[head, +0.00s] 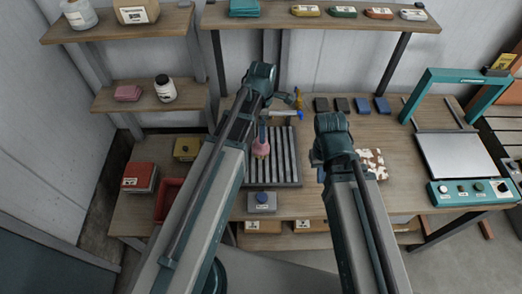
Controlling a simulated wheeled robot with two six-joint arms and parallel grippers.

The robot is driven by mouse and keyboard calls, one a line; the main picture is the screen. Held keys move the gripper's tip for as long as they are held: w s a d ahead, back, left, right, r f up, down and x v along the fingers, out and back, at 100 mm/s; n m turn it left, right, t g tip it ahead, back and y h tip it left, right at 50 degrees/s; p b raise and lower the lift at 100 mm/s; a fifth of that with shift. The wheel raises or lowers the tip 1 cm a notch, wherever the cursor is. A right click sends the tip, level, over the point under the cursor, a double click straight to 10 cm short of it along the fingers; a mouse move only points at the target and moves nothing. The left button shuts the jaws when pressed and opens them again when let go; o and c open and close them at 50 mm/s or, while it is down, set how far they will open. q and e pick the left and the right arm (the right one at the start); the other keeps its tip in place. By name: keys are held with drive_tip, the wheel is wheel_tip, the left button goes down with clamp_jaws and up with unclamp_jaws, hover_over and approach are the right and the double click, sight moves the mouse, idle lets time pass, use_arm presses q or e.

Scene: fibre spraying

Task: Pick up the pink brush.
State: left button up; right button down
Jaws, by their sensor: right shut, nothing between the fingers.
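The pink brush (261,148) shows on the dark ribbed rack (286,160) at the middle of the workbench, with a grey-blue part above its pink part. My left arm passes close to its left side in the picture. My right gripper (318,161) shows only in small part beside the dark end of my right arm, to the right of the rack. It is shut and empty, apart from the brush.
A yellow and blue tool (298,104) lies behind the rack. Several dark and blue blocks (361,105) line the bench back. A tray of pale pieces (373,160) is partly behind my right arm. A teal-framed press (455,155) stands right. A red bin (168,202) stands left.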

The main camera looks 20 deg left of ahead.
sight(261, 145)
use_arm(q)
wheel_tip(261, 145, down, 6)
drive_tip(key=b, duration=0.5)
drive_tip(key=shift+f, duration=0.2)
use_arm(e)
wheel_tip(261, 145, down, 6)
drive_tip(key=shift+f, duration=0.25)
use_arm(q)
drive_tip(key=f+b, duration=0.5)
drive_tip(key=shift+w+a+f+b, duration=0.15)
drive_tip(key=shift+a+b, duration=0.05)
drive_tip(key=shift+b, duration=0.1)
use_arm(e)
wheel_tip(261, 145, down, 5)
drive_tip(key=shift+f, duration=0.1)
use_arm(q)
drive_tip(key=c, duration=1.3)
drive_tip(key=shift+o, duration=0.2)
drive_tip(key=shift+r, duration=0.2)
